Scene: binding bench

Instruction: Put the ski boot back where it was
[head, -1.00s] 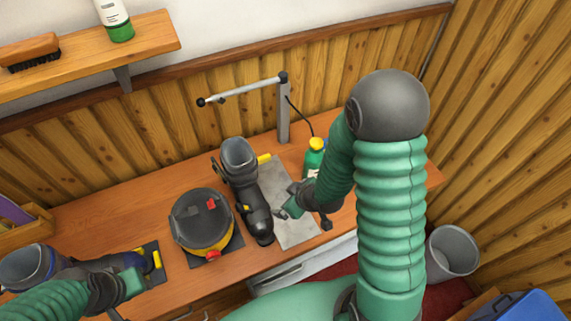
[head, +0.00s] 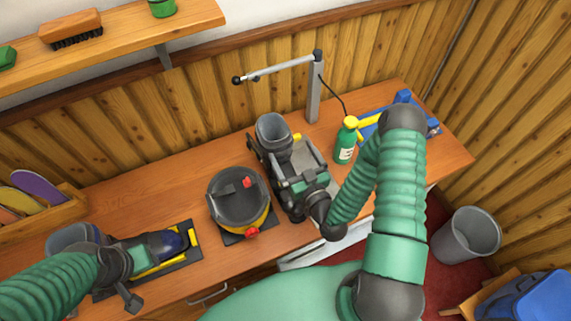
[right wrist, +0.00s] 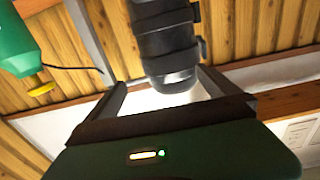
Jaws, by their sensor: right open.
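The dark grey ski boot (head: 272,133) stands on the bench, its open cuff toward the wall, beside a grey mat (head: 310,157). My right gripper (head: 292,182) is open at the boot's front part and partly hides it. In the right wrist view the boot (right wrist: 165,45) lies between the two spread fingers of my right gripper (right wrist: 165,92), with no clear grip on it.
A round dark-lidded yellow pot (head: 238,197) stands close left of the ski boot. A grey bin (head: 468,236) stands on the floor.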

